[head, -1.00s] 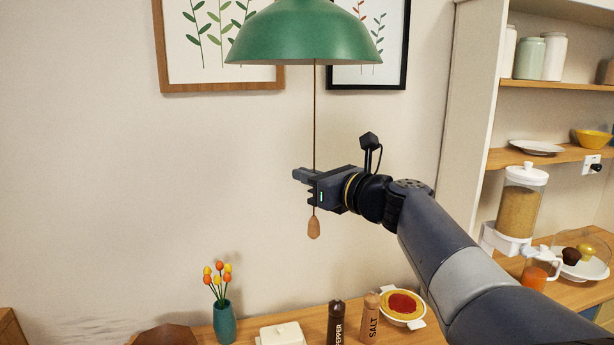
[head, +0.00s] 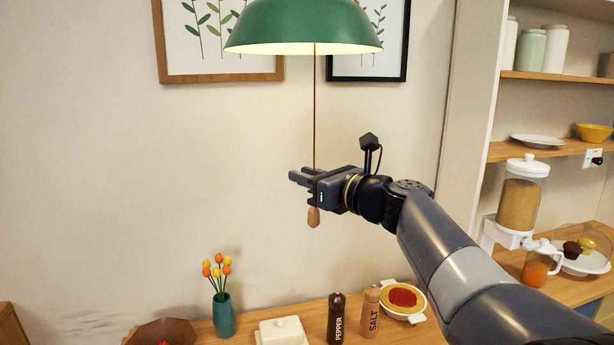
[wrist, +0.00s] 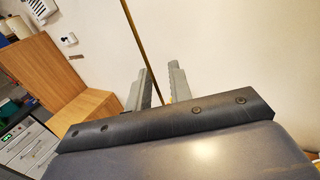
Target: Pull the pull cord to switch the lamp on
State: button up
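The green lamp (head: 303,25) hangs at the top of the head view, with a warm bright glow along its lower rim. Its thin brown pull cord (head: 314,110) hangs straight down to a wooden knob (head: 313,217). My gripper (head: 300,175) is at the cord's lower part, just above the knob, and covers a short stretch of it. In the wrist view the two grey fingers (wrist: 160,88) stand apart, and the cord (wrist: 134,32) runs down between them. The gripper looks open, with the cord not pinched.
Below, a counter holds a vase of flowers (head: 222,310), a butter dish (head: 282,332), pepper (head: 336,318) and salt (head: 370,312) mills and a pie dish (head: 403,300). Shelves (head: 552,152) stand at the right. Framed pictures hang on the wall behind; space left of the gripper is clear.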

jog(key=shift+o, duration=0.7)
jog(key=b+v, duration=0.2)
jog(key=v, duration=0.8)
jog(key=shift+s+d, duration=0.25)
jog(key=r+p+x, duration=0.1)
jog(key=p+x, duration=0.2)
jog(key=x, duration=0.7)
jog(key=shift+w+a, duration=0.3)
